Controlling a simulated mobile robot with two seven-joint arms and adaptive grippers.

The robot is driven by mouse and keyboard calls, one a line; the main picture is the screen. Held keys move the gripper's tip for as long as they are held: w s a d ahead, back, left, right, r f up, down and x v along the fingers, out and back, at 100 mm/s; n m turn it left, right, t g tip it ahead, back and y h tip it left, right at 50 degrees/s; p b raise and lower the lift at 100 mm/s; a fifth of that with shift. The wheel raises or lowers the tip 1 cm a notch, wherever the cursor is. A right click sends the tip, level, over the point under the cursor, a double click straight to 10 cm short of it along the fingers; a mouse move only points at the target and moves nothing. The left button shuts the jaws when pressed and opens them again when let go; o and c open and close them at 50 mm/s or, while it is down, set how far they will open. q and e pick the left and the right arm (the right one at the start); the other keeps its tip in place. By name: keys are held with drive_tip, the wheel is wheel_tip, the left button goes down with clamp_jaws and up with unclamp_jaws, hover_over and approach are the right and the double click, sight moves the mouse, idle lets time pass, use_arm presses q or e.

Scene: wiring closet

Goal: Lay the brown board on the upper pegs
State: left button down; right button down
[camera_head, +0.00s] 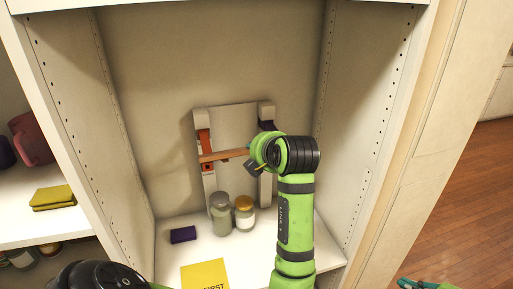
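A brown board (222,156) lies nearly level across the front of a pale upright frame (235,106), its right end slightly higher. Its left end is at the frame's left post, near orange-red pieces (204,136) that may be pegs. A dark piece (267,125) shows high on the right post. I cannot tell whether the board rests on anything. My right gripper (254,167) is at the board's right end and covers it. Its fingers are small and partly hidden, so their grip is unclear. My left arm shows at bottom left, but its gripper is out of view.
A grey-green jar (221,214) and an orange-lidded jar (244,213) stand just below the board. A dark purple block (183,235) and a yellow sign (206,274) lie on the white shelf. Cabinet side walls close in both sides.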

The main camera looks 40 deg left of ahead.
use_arm(q)
drive_tip(key=shift+f+b, duration=0.15)
drive_tip(key=shift+b, duration=0.3)
drive_tip(key=w+a+f+t+y+b, duration=0.1)
drive_tip(key=w+a+y+b, duration=0.1)
drive_tip(key=a+b, duration=0.3)
drive_tip(key=w+a+f+t+y+b, duration=0.1)
drive_tip(key=a+b, duration=0.4)
drive_tip(key=b, duration=0.7)
drive_tip(key=shift+w+f+t+y+b, duration=0.35)
drive_tip(key=shift+w+y, duration=0.3)
drive_tip(key=shift+y, duration=0.45)
drive_tip(key=shift+a+f, duration=0.1)
drive_tip(key=shift+f+b, duration=0.35)
drive_tip(key=shift+f+b, duration=0.3)
idle(0.3)
drive_tip(key=c, duration=1.5)
unclamp_jaws()
